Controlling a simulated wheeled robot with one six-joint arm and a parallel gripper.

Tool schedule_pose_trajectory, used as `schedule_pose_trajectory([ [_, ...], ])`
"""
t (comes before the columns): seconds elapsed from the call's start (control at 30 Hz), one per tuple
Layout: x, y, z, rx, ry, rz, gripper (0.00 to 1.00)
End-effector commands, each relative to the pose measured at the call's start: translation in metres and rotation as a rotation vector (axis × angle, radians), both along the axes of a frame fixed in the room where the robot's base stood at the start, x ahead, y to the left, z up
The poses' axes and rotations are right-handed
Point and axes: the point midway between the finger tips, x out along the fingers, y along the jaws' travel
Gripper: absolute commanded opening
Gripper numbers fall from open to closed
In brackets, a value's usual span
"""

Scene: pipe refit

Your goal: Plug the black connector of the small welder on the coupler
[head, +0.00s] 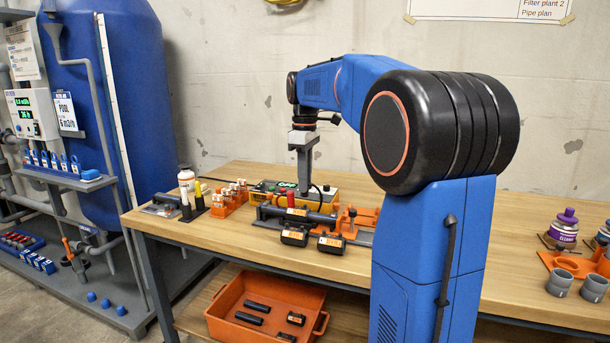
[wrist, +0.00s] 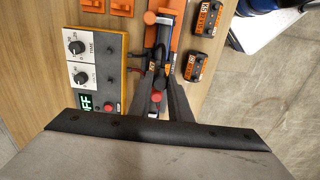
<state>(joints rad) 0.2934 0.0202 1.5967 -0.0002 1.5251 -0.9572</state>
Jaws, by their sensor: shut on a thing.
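The small welder (head: 325,195) is a yellow box on the bench, with a dark display and knobs. In the wrist view the welder (wrist: 97,72) lies left of my fingers, with a grey panel and a green display. A dark pipe run with the coupler (head: 300,214) lies in an orange clamp in front of it. My gripper (wrist: 163,72) is shut above this run, at a dark piece that looks like the black connector; the fingers hide most of it. A red connector (wrist: 157,97) shows between the fingers, also upright in the head view (head: 291,200). Seating cannot be told.
An orange crate (head: 222,327) sits on the lower shelf. Orange holders and grey fittings (head: 594,288) stand far right.

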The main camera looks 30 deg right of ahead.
Motion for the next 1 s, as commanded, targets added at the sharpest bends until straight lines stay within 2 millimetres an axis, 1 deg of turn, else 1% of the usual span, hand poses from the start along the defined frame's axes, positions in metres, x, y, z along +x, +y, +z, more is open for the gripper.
schedule_pose_trajectory([
  [0.17,0.0,0.0,-0.013,0.0,0.0,-0.001,0.0],
  [1.0,0.0,0.0,-0.017,0.0,0.0,-0.001,0.0],
])
